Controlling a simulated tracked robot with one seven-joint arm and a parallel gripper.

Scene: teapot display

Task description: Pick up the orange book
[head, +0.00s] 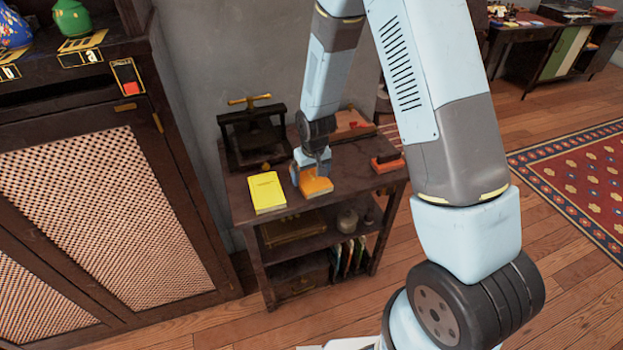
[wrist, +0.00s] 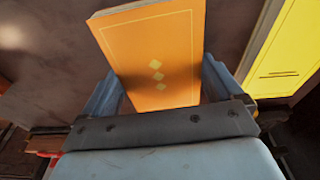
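The orange book (head: 317,187) lies on the top of a small dark shelf table (head: 240,207), to the right of a yellow book. In the wrist view the orange book (wrist: 155,50) shows its cover with small diamond marks, and its lower end runs between my fingers. My gripper (head: 312,168) is over the orange book, pointing down. In the wrist view my gripper (wrist: 160,85) has one finger close beside each long edge of the book. Whether the fingers press on it, and whether it is lifted at all, I cannot tell.
The yellow book (head: 267,192) lies just left of the orange one. A dark press (head: 252,135) stands behind, and a red-and-black object (head: 387,162) sits at the right end of the top. A cabinet (head: 110,210) stands close on the left. Open floor lies to the right.

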